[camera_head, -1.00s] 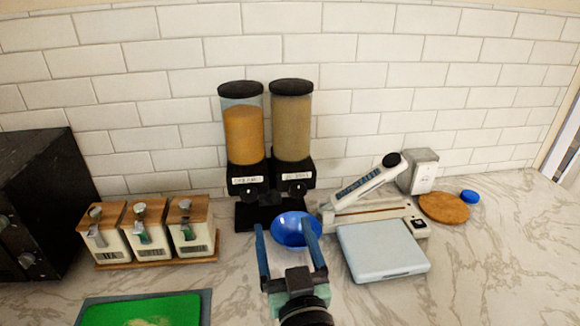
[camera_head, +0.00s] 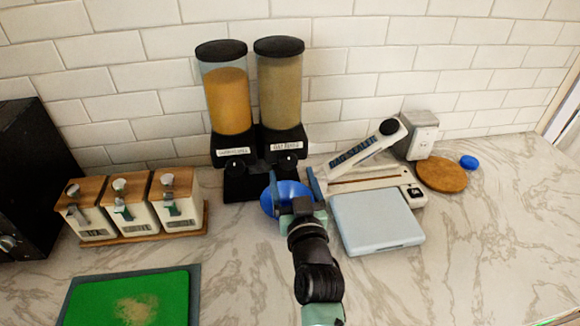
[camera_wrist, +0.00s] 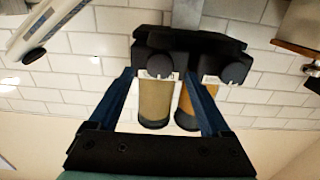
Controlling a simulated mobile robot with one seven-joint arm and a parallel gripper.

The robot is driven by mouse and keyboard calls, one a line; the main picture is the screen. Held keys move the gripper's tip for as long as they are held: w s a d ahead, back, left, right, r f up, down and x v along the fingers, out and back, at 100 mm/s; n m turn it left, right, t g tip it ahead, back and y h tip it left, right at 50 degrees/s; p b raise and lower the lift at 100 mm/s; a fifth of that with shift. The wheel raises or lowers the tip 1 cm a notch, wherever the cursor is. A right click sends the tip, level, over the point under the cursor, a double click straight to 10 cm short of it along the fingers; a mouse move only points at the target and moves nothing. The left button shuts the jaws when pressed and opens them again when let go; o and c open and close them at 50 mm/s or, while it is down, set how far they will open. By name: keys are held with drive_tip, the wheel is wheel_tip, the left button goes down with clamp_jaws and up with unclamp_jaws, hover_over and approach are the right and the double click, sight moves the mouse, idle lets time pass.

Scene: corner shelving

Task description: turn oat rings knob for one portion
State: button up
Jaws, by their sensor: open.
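A twin cereal dispenser stands against the tiled wall. Its right canister (camera_head: 280,92) holds tan cereal and carries a label that reads as oat rings. The dark oat rings knob (camera_head: 291,161) is below that label; in the wrist view, which is upside down, it is the left knob (camera_wrist: 160,66). My gripper (camera_head: 293,178) is open and empty, in front of and slightly below the oat rings knob. In the wrist view the knob appears between the spread fingertips, with no contact visible.
The orange-filled canister (camera_head: 228,100) and its knob (camera_head: 235,166) are left of the oat rings side. A bag sealer (camera_head: 372,180) and pale scale (camera_head: 377,222) stand close on the right. Wooden-lidded canisters (camera_head: 128,208) and a green board (camera_head: 135,298) are left.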

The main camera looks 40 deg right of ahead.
sight(289, 164)
drive_tip(key=shift+x, duration=1.75)
clamp_jaws()
